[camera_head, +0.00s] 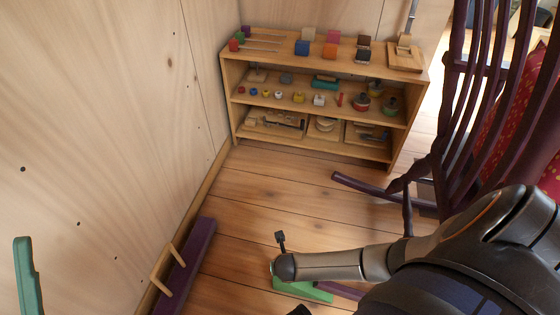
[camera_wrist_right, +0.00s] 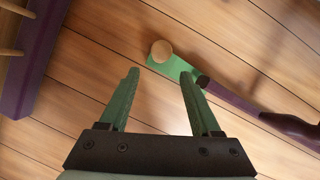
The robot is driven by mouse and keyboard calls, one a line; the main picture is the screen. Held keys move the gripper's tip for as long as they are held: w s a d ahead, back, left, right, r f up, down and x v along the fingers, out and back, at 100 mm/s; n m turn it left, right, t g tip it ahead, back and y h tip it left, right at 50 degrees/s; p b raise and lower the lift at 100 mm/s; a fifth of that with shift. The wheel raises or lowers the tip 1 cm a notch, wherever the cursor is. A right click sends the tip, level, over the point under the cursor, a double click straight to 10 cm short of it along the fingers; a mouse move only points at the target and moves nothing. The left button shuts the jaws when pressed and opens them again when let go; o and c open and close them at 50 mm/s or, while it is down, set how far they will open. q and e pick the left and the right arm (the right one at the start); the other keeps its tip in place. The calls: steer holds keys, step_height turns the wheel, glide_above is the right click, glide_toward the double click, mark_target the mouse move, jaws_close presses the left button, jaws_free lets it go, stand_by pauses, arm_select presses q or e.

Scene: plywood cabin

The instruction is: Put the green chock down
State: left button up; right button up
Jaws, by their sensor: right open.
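The green chock (camera_head: 318,292) lies on the plank floor, partly hidden behind my right arm in the head view. In the right wrist view the chock (camera_wrist_right: 178,66) has a round light-wood knob (camera_wrist_right: 161,50) at one end. Its other end meets the tip of a purple runner (camera_wrist_right: 236,99); whether they touch I cannot tell. My right gripper (camera_wrist_right: 160,74) is open, with nothing held between its green fingers. The chock lies beyond the fingertips, apparently clear of them. My left gripper is not clearly in view.
A purple rocking chair (camera_head: 455,120) stands at the right. A low shelf (camera_head: 230,95) full of small objects is at the back. A purple bar with wooden pegs (camera_head: 190,262) lies along the left wall. A teal piece (camera_head: 26,280) shows at the left edge. Floor between is clear.

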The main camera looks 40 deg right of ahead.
arm_select(q)
steer(key=w+a+f+n+g+y+p, duration=0.1)
steer(key=w+f+n+y+p, duration=0.1)
steer(key=w+f+n+y, duration=0.2)
step_height(320, 180, down, 2)
steer(key=shift+w+a+f+y, duration=0.15)
steer(key=shift+a+y, duration=0.25)
steer(key=shift+y, duration=0.5)
